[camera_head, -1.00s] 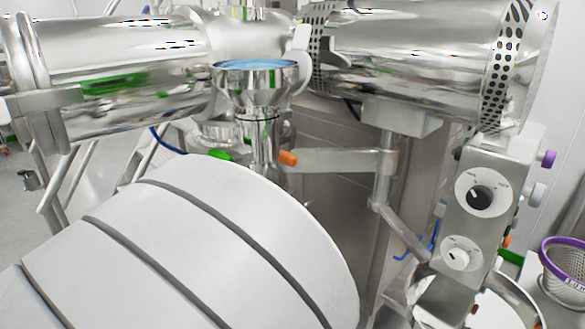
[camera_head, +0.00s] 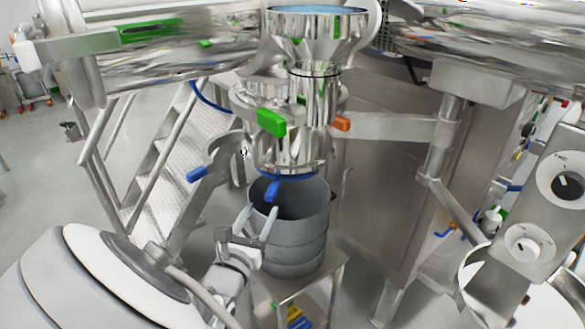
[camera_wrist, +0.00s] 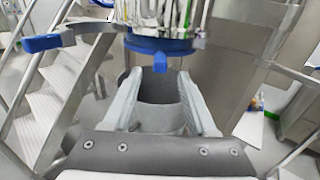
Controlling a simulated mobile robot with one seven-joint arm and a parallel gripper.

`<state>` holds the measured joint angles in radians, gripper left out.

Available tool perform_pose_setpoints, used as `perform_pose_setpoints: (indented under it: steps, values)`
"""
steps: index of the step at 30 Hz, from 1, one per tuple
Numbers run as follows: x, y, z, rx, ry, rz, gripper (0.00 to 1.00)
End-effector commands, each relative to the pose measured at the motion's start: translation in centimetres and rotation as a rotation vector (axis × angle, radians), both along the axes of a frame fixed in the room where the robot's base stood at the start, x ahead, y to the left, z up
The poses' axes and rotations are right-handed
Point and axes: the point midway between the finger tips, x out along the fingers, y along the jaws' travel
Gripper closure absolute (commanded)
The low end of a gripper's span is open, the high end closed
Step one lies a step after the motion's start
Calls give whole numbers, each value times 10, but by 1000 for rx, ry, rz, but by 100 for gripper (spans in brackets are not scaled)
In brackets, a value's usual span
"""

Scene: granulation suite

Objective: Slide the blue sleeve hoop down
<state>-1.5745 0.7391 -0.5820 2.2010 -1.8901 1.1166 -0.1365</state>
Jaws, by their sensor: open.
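The blue sleeve hoop (camera_head: 297,175) rings the lower end of a shiny steel chute, just above an open grey drum. A blue tab (camera_head: 272,189) hangs from its front. My gripper (camera_head: 257,217) is open and empty, in front of the drum and a little below the tab. In the wrist view, the hoop (camera_wrist: 150,45) crosses the upper middle, and its tab (camera_wrist: 160,63) shows between and just beyond the two fingertips (camera_wrist: 159,78). I cannot tell whether a finger touches the tab. The back of the hoop is hidden.
The grey drum (camera_head: 290,255) stands on a steel stand (camera_head: 325,272) under the chute. A green handle (camera_head: 271,122) and an orange handle (camera_head: 341,124) sit higher up. A clamp arm with a blue handle (camera_head: 197,173) is at left, before metal stairs (camera_head: 150,165).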

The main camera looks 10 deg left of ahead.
Motion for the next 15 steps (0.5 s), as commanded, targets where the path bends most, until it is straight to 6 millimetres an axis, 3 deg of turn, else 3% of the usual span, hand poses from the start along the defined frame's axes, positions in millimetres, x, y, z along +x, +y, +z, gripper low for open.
perform_pose_setpoints:
  steps: [7,15]
  values:
    - [54,-4,0,0,-2,-4,43]
    - [88,-4,0,2,-1,-2,43]
